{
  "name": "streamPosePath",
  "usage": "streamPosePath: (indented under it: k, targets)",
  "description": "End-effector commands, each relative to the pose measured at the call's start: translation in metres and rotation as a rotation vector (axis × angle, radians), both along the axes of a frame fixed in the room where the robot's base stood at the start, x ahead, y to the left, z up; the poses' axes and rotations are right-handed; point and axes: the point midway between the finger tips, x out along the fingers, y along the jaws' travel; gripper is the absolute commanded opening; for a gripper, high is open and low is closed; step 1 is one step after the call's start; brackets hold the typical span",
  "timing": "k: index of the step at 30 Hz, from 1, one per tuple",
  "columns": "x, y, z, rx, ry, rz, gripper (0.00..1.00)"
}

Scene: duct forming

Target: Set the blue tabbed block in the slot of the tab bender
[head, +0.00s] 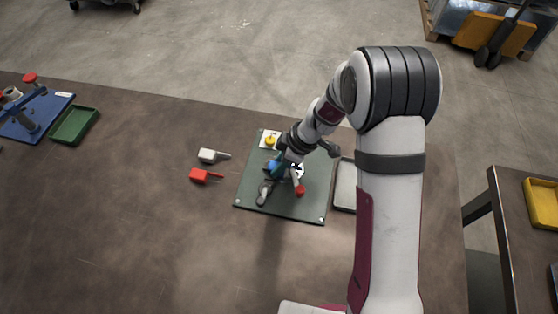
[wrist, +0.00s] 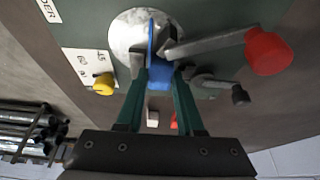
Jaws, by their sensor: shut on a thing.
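The blue tabbed block (wrist: 158,68) is between the green fingers of my gripper (wrist: 159,82) in the wrist view, its thin tab pointing away from me over a round pale disc (wrist: 125,32). In the head view a small part of the blue block (head: 273,167) shows beside my gripper (head: 280,160), which is low over the tab bender. The tab bender is on a dark green plate (head: 255,186), with a red-knobbed lever (wrist: 205,44) next to the block. The slot is hidden, and I cannot tell whether the block is seated.
A white tabbed piece (head: 207,155) and a red one (head: 200,176) lie left of the plate. A grey tray (head: 345,187) is to its right. A yellow knob (wrist: 103,86) and a black-knobbed handle (wrist: 215,84) stand near my fingers. The table's front left is clear.

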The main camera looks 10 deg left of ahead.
Motion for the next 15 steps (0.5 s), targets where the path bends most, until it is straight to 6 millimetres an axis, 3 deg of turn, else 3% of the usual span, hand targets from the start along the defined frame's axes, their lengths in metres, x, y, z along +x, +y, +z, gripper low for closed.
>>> streamPosePath:
  k: [10, 11, 15]
  targets:
    - [0.0000, -0.0002, 0.0004, 0.000, 0.000, 0.000, 0.00]
    - [0.0000, -0.0002, 0.0004, 0.000, 0.000, 0.000, 0.40]
    - [-0.0001, -0.0002, 0.0004, 0.000, 0.000, 0.000, 0.65]
